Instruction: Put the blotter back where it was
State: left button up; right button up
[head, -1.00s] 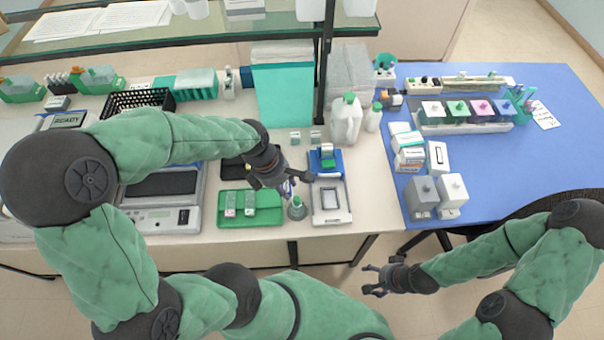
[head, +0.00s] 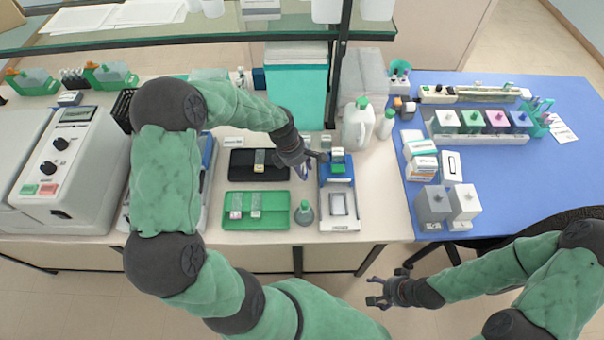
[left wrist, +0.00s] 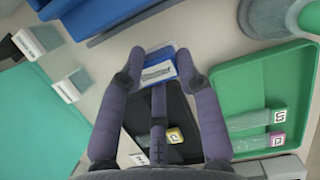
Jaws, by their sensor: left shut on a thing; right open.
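My left gripper (head: 309,162) is over the bench just right of the black tray (head: 272,176). In the left wrist view (left wrist: 163,66) its two fingers are shut on a small blue-and-white block with a printed label (left wrist: 158,70), which I take to be the blotter. In the head view the fingers mostly hide the block. Whether it touches the bench I cannot tell. My right gripper (head: 378,291) is open and empty, in front of the bench.
Small label cards (head: 234,142) and a white jug (head: 357,128) stand behind.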

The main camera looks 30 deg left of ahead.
pick_arm(q)
jog(key=shift+f, duration=1.6)
jog(key=shift+f+b, duration=0.1)
jog(key=shift+b, duration=0.25)
jog(key=o, duration=1.1)
jog(key=shift+a+r, duration=0.1)
jog(key=shift+r, duration=0.35)
jog(key=p+v, duration=0.2)
jog(key=v, duration=0.9)
jog(key=shift+r, duration=0.2)
